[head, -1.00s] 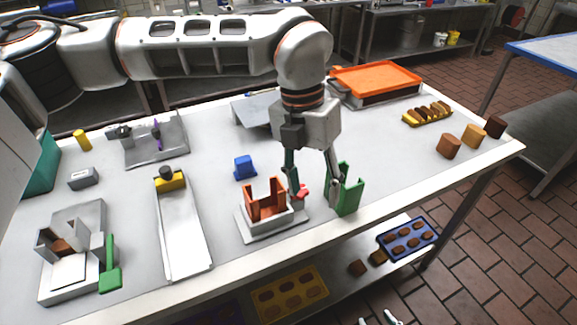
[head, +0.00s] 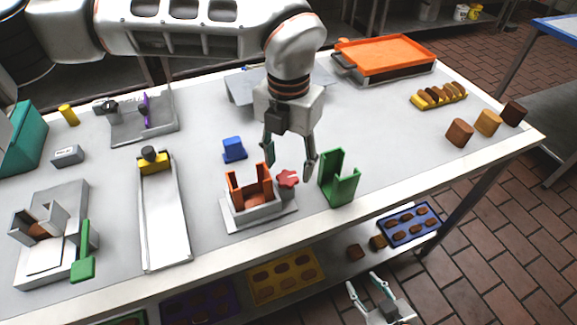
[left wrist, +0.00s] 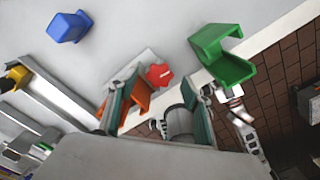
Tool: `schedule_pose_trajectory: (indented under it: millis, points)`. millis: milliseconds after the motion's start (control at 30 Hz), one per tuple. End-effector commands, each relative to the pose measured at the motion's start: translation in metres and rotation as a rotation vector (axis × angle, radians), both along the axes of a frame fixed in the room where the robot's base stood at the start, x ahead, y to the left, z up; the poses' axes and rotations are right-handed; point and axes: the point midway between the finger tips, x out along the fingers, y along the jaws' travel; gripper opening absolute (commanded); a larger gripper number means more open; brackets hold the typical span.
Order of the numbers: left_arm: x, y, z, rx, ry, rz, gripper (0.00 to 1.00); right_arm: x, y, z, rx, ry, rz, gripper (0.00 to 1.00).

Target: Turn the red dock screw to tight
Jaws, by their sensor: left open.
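The red dock screw (head: 288,179) is a lobed knob on the right side of the orange dock (head: 238,190), which sits on a grey base (head: 258,215). My left gripper (head: 285,171) is open and empty, pointing down, with its fingers around or just above the screw; the height is hard to tell. In the left wrist view the screw (left wrist: 158,75) shows between the two spread fingers (left wrist: 158,110), next to the orange dock (left wrist: 138,103). My right gripper (head: 367,282) is open and empty, low in front of the table.
A green holder (head: 339,180) stands close right of the screw. A blue block (head: 234,148) lies behind the dock. A grey ramp (head: 164,215) is to the left. An orange tray (head: 390,55) is at the back right. The table's front edge is near.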

Motion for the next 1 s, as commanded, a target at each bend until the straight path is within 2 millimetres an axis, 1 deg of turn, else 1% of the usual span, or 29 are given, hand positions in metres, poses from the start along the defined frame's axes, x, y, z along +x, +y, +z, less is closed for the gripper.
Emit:
schedule_pose_trajectory:
  millis: [33,100,200,500,567,600,633,667,1000]
  points:
    - [0.0,0.0,-0.007,0.0,0.001,-0.001,0.49,0.0,0.0,0.0,0.0,0.001,0.0,0.4]
    - [0.0,0.0,-0.013,0.0,0.001,-0.001,0.49,0.0,0.0,0.0,0.0,0.001,0.0,0.4]
    - [0.0,0.0,-0.019,-0.001,0.0,-0.001,0.49,0.0,0.0,0.0,0.0,0.001,0.0,0.4]
    - [0.0,0.0,-0.021,-0.001,0.0,-0.001,0.49,0.003,0.0,0.002,0.0,-0.005,-0.001,0.4]
    - [0.0,0.0,-0.021,-0.001,0.0,-0.001,0.34,0.003,-0.001,0.003,0.0,-0.007,-0.001,0.4]
    - [0.0,0.0,-0.021,-0.001,0.0,-0.001,0.23,0.003,0.0,0.004,0.0,-0.008,-0.001,0.4]
    - [0.0,0.0,-0.021,-0.001,0.0,-0.001,0.15,0.004,0.0,0.004,0.0,-0.009,-0.001,0.4]
    - [0.0,0.0,-0.021,-0.001,0.0,-0.001,0.11,0.004,0.0,0.004,0.0,-0.009,-0.001,0.4]
    - [0.0,-0.001,-0.021,-0.001,0.0,-0.027,0.11,0.004,-0.001,0.005,0.0,-0.011,-0.002,0.4]
